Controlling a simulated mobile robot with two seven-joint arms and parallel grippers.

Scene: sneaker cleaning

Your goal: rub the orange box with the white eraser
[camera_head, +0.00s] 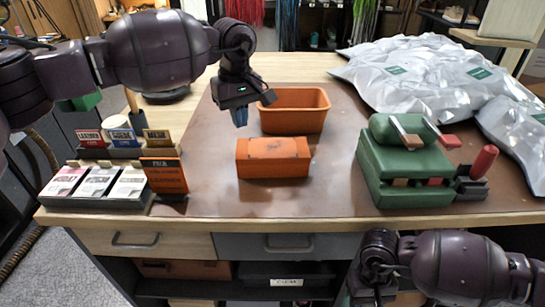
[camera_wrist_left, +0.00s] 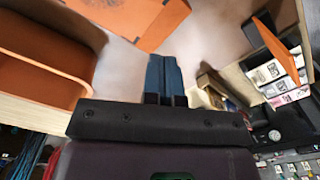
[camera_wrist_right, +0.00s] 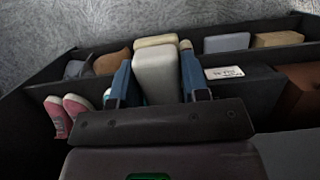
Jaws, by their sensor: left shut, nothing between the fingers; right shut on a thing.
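The orange box (camera_head: 272,158) sits on the brown mat in the middle of the table. Its worn side also shows in the left wrist view (camera_wrist_left: 125,14). My left gripper (camera_head: 240,117) is shut and empty, fingers pointing down just behind and left of the box, apart from it. My right gripper (camera_wrist_right: 156,72) is shut on the white eraser (camera_wrist_right: 156,82), a pale rounded block between its blue fingers. In the head view the right arm is low at the front right, in front of the table; its fingers and the eraser cannot be made out there.
An open orange bin (camera_head: 293,110) stands behind the box. A green toolbox-like block (camera_head: 385,165) stands at right, with silver bags (camera_head: 425,75) behind. Card stands (camera_head: 95,182) and an orange sign (camera_head: 164,175) are at left. An open dark compartmented shelf (camera_wrist_right: 275,85) lies before my right gripper.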

